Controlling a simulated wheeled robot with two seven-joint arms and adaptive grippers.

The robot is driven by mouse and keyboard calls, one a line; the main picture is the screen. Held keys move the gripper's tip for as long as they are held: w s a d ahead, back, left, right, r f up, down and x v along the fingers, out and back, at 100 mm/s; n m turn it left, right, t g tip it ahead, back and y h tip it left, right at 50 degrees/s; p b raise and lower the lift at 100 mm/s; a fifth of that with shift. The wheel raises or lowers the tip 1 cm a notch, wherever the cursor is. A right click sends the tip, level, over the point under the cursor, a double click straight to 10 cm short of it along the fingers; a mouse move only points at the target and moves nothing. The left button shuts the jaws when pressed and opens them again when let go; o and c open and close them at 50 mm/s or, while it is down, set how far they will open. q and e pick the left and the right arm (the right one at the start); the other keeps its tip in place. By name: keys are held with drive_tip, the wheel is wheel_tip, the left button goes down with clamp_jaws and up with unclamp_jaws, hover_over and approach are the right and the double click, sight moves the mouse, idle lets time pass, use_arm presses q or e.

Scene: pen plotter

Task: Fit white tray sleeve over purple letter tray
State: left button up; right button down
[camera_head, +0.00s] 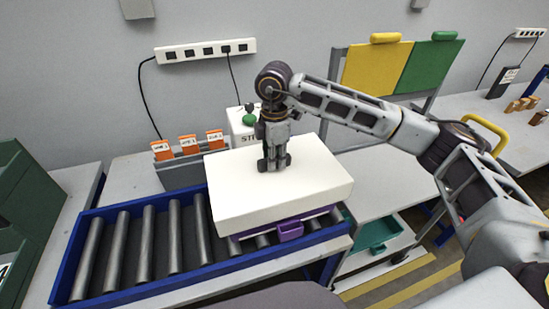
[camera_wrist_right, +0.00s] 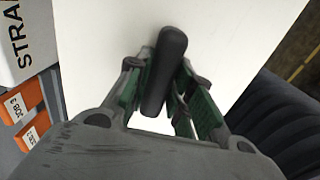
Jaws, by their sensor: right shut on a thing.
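The white tray sleeve (camera_head: 315,188) is a large white box shape at the centre of the head view, over the roller conveyor. It also fills much of the right wrist view (camera_wrist_right: 232,50). The purple letter tray (camera_head: 290,230) shows below its front edge, with a tab sticking out; the rest of the tray is hidden. My right gripper (camera_head: 274,163) points down at the sleeve's top. It is shut on a dark handle (camera_wrist_right: 163,72) on the sleeve's top. Whether the sleeve rests fully on the tray cannot be told. My left gripper is out of view.
The roller conveyor (camera_head: 97,222) has a blue frame, with bare rollers at left. Behind it stand a grey holder with orange-tabbed dividers (camera_head: 188,145) and a white box with lettering (camera_head: 236,122). A teal bin (camera_head: 375,233) sits low at right. A grey table (camera_head: 392,178) is clear.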

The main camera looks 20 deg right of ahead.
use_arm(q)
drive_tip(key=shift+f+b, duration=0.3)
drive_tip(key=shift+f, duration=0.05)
use_arm(e)
drive_tip(key=shift+f, duration=0.45)
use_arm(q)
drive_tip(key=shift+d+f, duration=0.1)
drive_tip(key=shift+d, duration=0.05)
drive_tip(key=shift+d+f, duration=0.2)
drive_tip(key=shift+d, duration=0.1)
use_arm(e)
drive_tip(key=shift+f, duration=0.3)
use_arm(q)
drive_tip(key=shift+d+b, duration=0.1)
drive_tip(key=shift+b, duration=0.25)
use_arm(e)
drive_tip(key=shift+f, duration=0.1)
drive_tip(key=c, duration=1.2)
unclamp_jaws()
drive_tip(key=shift+o, duration=0.2)
